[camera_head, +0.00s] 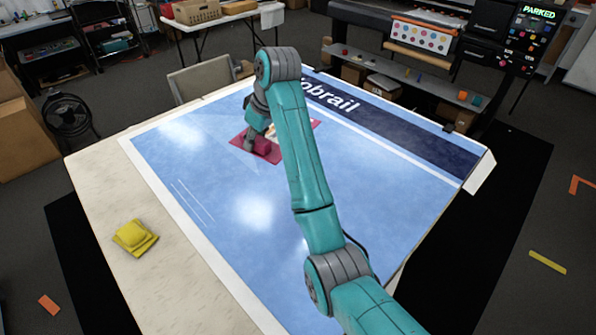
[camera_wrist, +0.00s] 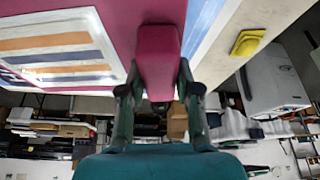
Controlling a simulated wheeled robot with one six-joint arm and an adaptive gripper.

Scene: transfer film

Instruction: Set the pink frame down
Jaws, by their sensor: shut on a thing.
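The pink frame (camera_head: 262,151) is a flat dark-pink plate over the blue printed sheet (camera_head: 255,210) toward the back of the table. My gripper (camera_head: 250,143) is at its left part, and my arm hides some of the frame. In the wrist view my gripper (camera_wrist: 158,90) is shut on the frame's raised pink grip (camera_wrist: 158,50), one finger on each side. A window in the frame (camera_wrist: 112,18) shows orange, white and blue stripes. I cannot tell whether the frame touches the sheet or hangs just above it.
A yellow block on a yellow pad (camera_head: 134,238) lies on the bare left strip of the table (camera_head: 105,195). The sheet's front and right areas are clear.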

